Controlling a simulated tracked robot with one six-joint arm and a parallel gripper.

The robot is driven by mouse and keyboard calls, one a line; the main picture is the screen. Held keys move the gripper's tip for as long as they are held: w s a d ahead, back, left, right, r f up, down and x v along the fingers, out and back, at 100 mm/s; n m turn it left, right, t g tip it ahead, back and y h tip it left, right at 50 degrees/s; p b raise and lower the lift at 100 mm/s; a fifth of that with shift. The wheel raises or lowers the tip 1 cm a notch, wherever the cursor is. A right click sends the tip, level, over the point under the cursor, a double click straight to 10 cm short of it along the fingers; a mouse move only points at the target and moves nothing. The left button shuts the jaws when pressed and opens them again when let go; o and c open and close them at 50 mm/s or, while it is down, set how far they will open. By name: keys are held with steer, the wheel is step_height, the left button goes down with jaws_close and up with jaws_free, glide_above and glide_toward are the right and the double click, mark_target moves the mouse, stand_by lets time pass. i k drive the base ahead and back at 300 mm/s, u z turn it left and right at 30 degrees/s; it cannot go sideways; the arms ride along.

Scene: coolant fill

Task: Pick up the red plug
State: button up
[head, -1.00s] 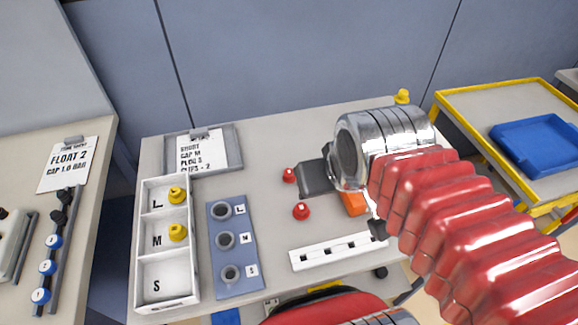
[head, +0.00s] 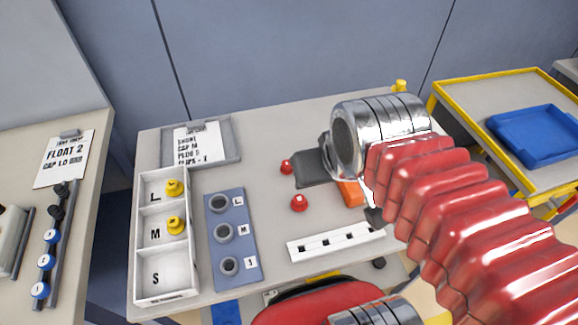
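Two small red plugs stand on the grey table in the head view. One red plug (head: 299,203) is in the middle of the table, left of my arm. The other red plug (head: 287,167) is a little farther back, beside a dark grey pad. My arm, with red bellows and a metal wrist, reaches in from the right over the table. The fingers of my gripper are hidden behind the wrist, so I cannot see whether they are open or hold anything.
A white tray (head: 166,296) marked L, M and S holds yellow caps in L and M; S is empty. A blue-grey block (head: 236,276) with three sockets stands beside it. A white slotted strip (head: 337,244) lies in front. A clipboard (head: 226,140) lies behind. A blue bin (head: 536,134) stands at right.

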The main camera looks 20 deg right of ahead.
mark_target(285, 169)
steer(key=z, duration=0.05)
steer(key=k, duration=0.5)
steer(key=u, duration=1.15)
steer(key=i, duration=0.6)
steer(key=z, duration=0.15)
